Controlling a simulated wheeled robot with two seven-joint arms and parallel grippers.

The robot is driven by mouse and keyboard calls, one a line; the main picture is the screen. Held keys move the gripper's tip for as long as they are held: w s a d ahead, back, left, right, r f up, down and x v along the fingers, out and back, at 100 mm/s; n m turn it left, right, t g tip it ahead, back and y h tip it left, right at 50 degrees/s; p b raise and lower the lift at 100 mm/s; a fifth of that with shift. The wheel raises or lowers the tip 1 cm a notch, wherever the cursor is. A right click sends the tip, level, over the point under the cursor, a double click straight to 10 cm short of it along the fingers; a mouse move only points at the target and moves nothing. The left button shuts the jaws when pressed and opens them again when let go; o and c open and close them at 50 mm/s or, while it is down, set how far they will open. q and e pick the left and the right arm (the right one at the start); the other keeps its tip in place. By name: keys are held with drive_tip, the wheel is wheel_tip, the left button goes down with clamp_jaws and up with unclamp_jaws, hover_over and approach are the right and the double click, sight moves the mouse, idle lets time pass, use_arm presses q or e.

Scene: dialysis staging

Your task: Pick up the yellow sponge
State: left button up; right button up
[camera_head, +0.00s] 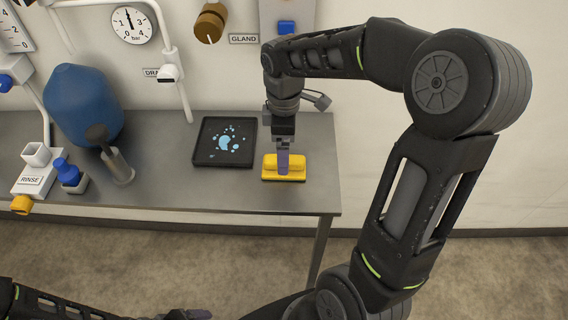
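The yellow sponge (298,163) lies on the grey metal table near its right end, with a dark edge along its lower side. My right gripper (283,163) points down at the sponge from above. One greyish finger covers part of the sponge's middle; the other finger is hidden, so I cannot tell whether the fingers are open or shut on it. My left arm comes in along the bottom left edge, and only part of my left gripper (190,314) shows low in the picture, away from the table. Its opening is unclear.
On the metal table (225,193), a black tray (200,158) with pale blue drops lies left of the sponge. A blue tank (82,105), a metal cylinder (119,168) and a RINSE block (33,182) stand further left. Pipes and a gauge (131,24) are on the wall.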

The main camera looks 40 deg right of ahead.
drive_tip(key=shift+f, duration=0.1)
wheel_tip(320, 180, down, 5)
drive_tip(key=shift+p, duration=0.55)
drive_tip(key=shift+c, duration=0.6)
drive_tip(key=c, duration=1.4)
drive_tip(key=shift+c, duration=0.2)
wheel_tip(320, 180, up, 10)
drive_tip(key=shift+r+b, duration=0.1)
drive_tip(key=shift+b, duration=0.35)
